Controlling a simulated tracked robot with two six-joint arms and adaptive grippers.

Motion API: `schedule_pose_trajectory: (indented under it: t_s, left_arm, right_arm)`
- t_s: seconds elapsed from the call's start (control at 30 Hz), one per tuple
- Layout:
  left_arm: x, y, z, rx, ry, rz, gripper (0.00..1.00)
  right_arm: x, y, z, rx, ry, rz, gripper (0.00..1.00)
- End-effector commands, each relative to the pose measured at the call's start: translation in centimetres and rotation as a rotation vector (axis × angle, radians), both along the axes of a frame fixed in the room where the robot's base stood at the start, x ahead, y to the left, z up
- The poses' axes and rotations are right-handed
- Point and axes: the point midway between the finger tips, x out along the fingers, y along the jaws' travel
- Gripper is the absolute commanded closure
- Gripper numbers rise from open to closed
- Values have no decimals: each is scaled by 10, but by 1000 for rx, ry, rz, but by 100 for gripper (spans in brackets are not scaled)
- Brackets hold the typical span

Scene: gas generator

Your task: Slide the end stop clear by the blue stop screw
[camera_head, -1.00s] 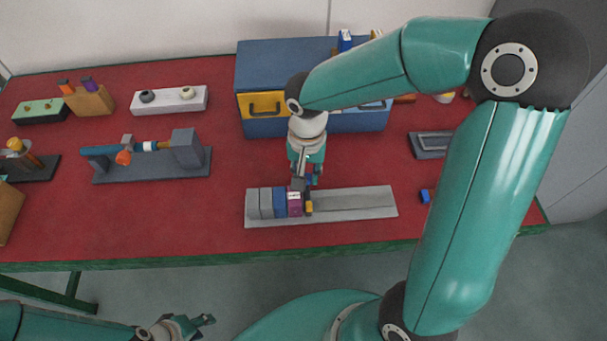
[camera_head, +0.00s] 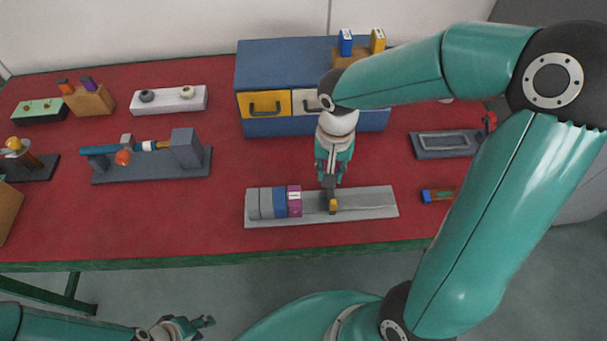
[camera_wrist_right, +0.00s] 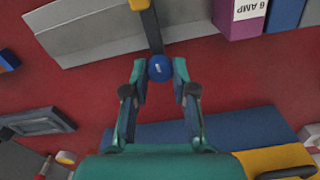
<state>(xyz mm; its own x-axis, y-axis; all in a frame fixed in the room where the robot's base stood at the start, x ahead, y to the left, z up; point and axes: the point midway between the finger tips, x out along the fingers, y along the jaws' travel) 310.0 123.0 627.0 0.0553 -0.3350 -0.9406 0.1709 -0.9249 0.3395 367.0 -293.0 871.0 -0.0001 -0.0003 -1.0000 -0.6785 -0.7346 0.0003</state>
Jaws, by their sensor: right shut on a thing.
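The end stop (camera_head: 333,206) is a dark upright piece with a yellow part, on the light grey rail (camera_head: 372,203). It stands to the right of the magenta module, with a gap between them. In the right wrist view the end stop (camera_wrist_right: 151,28) runs down to the round blue stop screw (camera_wrist_right: 160,68). My right gripper (camera_wrist_right: 160,74) is shut on the blue stop screw, one finger on each side. In the head view the screw is hidden behind my right gripper (camera_head: 331,178). My left gripper (camera_head: 207,322) is open and empty, low in front of the table.
Grey, blue and magenta modules (camera_head: 294,201) stand at the rail's left end; the magenta one reads 6 AMP. A blue drawer cabinet (camera_head: 262,70) stands behind. A grey tray (camera_head: 445,145) and a small blue-ended part (camera_head: 438,195) lie to the right. The rail's right part is bare.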

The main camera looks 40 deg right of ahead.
Motion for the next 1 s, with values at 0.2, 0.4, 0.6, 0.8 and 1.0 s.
schedule_pose_trajectory:
  t_s: [0.2, 0.4, 0.6, 0.8, 1.0]
  left_arm:
    - [0, 0, -1, 0, 0, 0, 60]
    - [0, 0, -1, 0, 0, 0, 60]
    - [0, 0, -2, 0, 0, 0, 60]
    - [0, 0, -2, 0, 0, 0, 60]
    - [0, 0, -2, 0, 0, 0, 60]
  right_arm:
    - [-6, -10, 0, 0, 0, -2, 95]
    - [-12, -18, 0, 0, 1, -2, 95]
    - [-17, -27, 0, 0, 1, -2, 95]
    - [-20, -31, 0, 0, 1, 0, 67]
    - [-20, -31, 0, 0, 1, 0, 44]
